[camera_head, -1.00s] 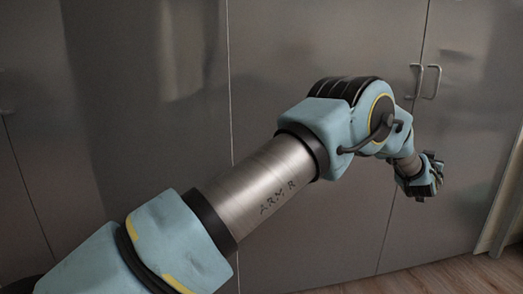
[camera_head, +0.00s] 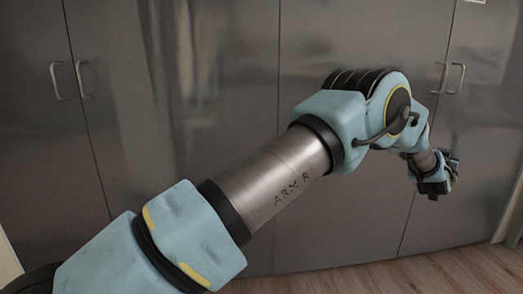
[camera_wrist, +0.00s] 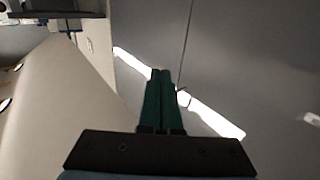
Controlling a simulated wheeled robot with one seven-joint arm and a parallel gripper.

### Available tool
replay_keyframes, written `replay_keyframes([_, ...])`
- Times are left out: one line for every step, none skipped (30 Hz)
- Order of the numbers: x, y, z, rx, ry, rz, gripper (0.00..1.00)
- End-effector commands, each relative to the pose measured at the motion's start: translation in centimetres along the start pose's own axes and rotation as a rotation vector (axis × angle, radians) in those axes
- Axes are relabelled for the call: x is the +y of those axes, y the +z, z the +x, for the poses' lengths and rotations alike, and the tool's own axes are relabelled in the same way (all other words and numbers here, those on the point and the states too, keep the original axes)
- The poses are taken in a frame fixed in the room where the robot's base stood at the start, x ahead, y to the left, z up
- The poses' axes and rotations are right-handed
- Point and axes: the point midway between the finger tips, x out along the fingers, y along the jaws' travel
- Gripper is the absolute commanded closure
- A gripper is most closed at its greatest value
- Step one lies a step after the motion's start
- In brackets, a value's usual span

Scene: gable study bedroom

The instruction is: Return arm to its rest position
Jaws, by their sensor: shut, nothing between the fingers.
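My arm stretches from the lower left to the right in the head view, bent at a joint near the upper middle. My gripper (camera_head: 438,180) is at its far end, small and dark, in front of the grey cabinet doors. In the wrist view my gripper (camera_wrist: 161,75) shows two green fingers side by side, shut, with nothing held between them.
Tall grey cabinet doors (camera_head: 235,100) fill the background, with handles (camera_head: 450,78) at the right and more handles (camera_head: 70,80) at the left. Wooden floor (camera_head: 440,272) shows at the lower right. The wrist view shows a pale surface (camera_wrist: 50,110) at the left.

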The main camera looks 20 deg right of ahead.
Motion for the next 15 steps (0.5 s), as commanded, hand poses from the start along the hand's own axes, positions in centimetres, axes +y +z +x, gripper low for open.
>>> replay_keyframes([-1.1,-0.1,0.0,-0.008,-0.009,0.002,1.0])
replay_keyframes([-1.5,-0.1,0.0,-0.014,-0.011,0.002,1.0])
replay_keyframes([-2.2,0.0,-0.1,-0.024,-0.015,0.002,1.0])
replay_keyframes([-2.7,0.0,-0.1,-0.031,-0.017,0.002,1.0])
replay_keyframes([-3.2,-0.1,-0.2,-0.038,-0.02,0.002,1.0])
replay_keyframes([-3.8,-0.1,-0.3,-0.046,-0.024,0.002,1.0])
replay_keyframes([-4.5,0.0,-0.4,-0.055,-0.028,0.002,1.0])
replay_keyframes([-5.2,0.0,-0.5,-0.065,-0.033,0.002,1.0])
replay_keyframes([-6.0,0.0,-0.6,-0.077,-0.038,0.002,1.0])
replay_keyframes([-6.8,0.0,-0.7,-0.086,-0.043,0.002,1.0])
replay_keyframes([-7.7,0.0,-0.9,-0.098,-0.048,0.002,1.0])
replay_keyframes([-8.7,0.1,-1.1,-0.114,-0.055,0.002,1.0])
replay_keyframes([-9.7,0.0,-1.4,-0.126,-0.061,0.002,1.0])
replay_keyframes([-10.7,0.1,-1.6,-0.141,-0.068,0.001,1.0])
replay_keyframes([-12.0,0.1,-2.0,-0.16,-0.077,-0.001,1.0])
